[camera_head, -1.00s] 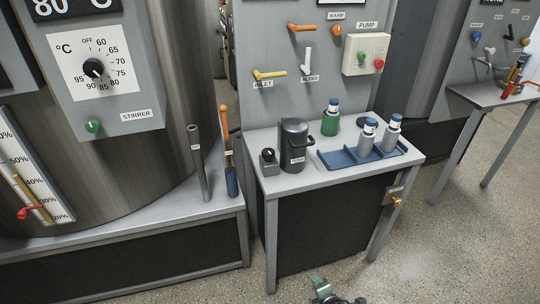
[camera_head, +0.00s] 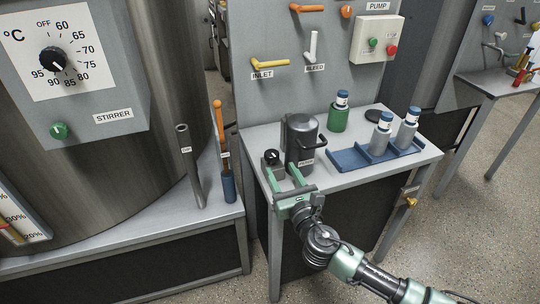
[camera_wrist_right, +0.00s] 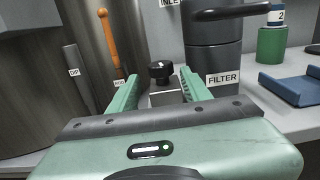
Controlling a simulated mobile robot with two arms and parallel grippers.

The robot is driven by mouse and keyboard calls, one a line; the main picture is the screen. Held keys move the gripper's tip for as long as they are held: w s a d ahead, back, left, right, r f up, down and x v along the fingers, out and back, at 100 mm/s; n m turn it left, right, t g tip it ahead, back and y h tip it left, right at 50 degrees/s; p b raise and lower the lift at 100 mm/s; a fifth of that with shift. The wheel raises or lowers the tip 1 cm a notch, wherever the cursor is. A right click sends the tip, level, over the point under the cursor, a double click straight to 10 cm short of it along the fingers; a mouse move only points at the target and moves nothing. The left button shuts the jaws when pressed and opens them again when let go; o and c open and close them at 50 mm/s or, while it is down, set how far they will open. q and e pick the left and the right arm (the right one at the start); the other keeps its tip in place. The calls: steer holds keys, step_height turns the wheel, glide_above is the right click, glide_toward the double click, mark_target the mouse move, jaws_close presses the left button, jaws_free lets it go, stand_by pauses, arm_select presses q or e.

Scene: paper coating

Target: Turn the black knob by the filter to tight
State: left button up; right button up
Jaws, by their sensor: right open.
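The black knob (camera_head: 272,156) sits on a small grey block at the left front of the small table, just left of the dark filter canister (camera_head: 300,140). In the right wrist view the knob (camera_wrist_right: 161,70) stands on top of its block, with a light mark on its top. The canister there carries a FILTER label (camera_wrist_right: 222,79). My right gripper (camera_head: 284,178) is open just in front of the knob. In the wrist view its two green fingers (camera_wrist_right: 160,92) point at the block, one on each side in the picture; I see no contact. My left gripper is not in view.
A blue tray (camera_head: 344,162) with two grey bottles and a green bottle (camera_head: 339,114) stand to the right of the canister. A grey dip tube (camera_head: 188,165) and an orange-handled rod (camera_head: 219,130) stand at the left. The panel with levers (camera_head: 315,75) rises behind.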

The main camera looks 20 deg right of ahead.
mark_target(274, 158)
steer(key=shift+w+r, duration=0.15)
steer(key=shift+w, duration=0.3)
steer(key=shift+w+a+f, duration=0.1)
steer(key=shift+w, duration=1.45)
steer(key=shift+w+f, duration=0.1)
steer(key=shift+w, duration=1.45)
jaws_close()
